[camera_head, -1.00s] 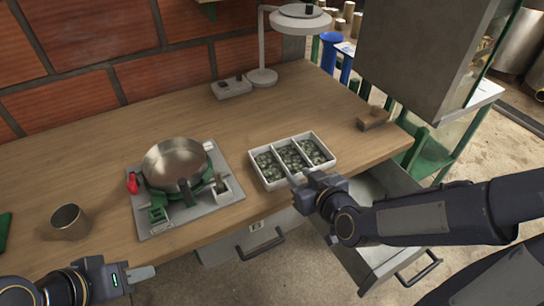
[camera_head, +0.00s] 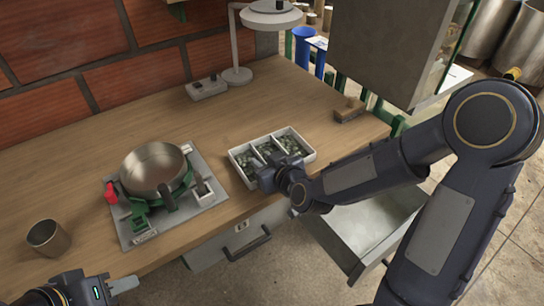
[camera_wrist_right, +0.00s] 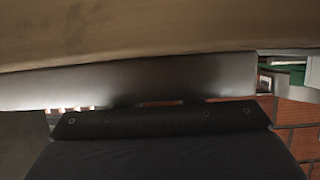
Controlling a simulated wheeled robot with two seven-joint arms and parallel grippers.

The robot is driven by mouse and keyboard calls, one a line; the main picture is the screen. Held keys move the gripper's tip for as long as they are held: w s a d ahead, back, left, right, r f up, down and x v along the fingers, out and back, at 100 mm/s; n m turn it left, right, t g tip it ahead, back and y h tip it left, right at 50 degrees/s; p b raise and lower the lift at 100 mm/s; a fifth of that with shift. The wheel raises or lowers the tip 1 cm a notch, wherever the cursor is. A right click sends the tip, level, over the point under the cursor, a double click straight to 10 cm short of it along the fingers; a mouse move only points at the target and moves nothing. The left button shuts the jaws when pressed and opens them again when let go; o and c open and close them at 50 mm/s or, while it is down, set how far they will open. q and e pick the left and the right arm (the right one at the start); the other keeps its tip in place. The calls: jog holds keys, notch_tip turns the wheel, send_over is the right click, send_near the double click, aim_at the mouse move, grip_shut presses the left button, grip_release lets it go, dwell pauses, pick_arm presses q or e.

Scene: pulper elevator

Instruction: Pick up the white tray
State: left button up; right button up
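The white tray (camera_head: 238,167) sits on the wooden table near its front edge, right of the round metal pan. It has three compartments holding dark grey-green contents. My right gripper (camera_head: 268,178) is at the tray's front side, over its front rim, and hides part of that side. Its fingertips are hidden, so I cannot tell whether it touches the tray. The right wrist view shows mainly a dark gripper body and a blurred tan surface, with no clear fingers. My left gripper (camera_head: 124,285) is low at the left, in front of the table, away from the tray; its finger gap does not show.
A metal pan (camera_head: 153,168) stands on a grey base left of the tray. A metal cup (camera_head: 48,238) is at the far left. A lamp (camera_head: 236,75) stands behind, and a brown block (camera_head: 350,110) lies to the right. An open drawer (camera_head: 365,228) juts out below.

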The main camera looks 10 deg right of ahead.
grip_shut()
